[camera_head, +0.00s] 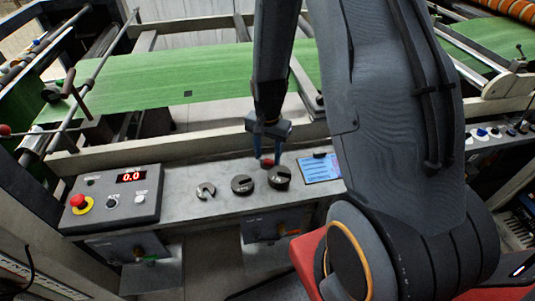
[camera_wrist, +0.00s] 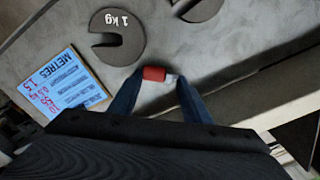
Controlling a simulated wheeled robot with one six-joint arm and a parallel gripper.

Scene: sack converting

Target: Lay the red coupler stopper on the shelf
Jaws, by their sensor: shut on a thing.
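The red coupler stopper (camera_wrist: 153,74) is a small red cylinder with a pale end, held between the two blue fingers of my gripper (camera_wrist: 159,80) in the wrist view. In the head view the stopper (camera_head: 267,163) shows as a red spot between the fingertips of my gripper (camera_head: 269,160). My gripper points down over the grey metal shelf (camera_head: 170,190), behind the dark slotted weights. I cannot tell whether the stopper touches the shelf surface or hangs just above it.
Slotted weights (camera_head: 242,184) lie in a row in front of my gripper; one in the wrist view (camera_wrist: 117,35) reads 1 kg. A printed card (camera_head: 320,168) lies to the right. A control box (camera_head: 112,198) with a red button stands left. Green sheeting (camera_head: 150,80) runs behind.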

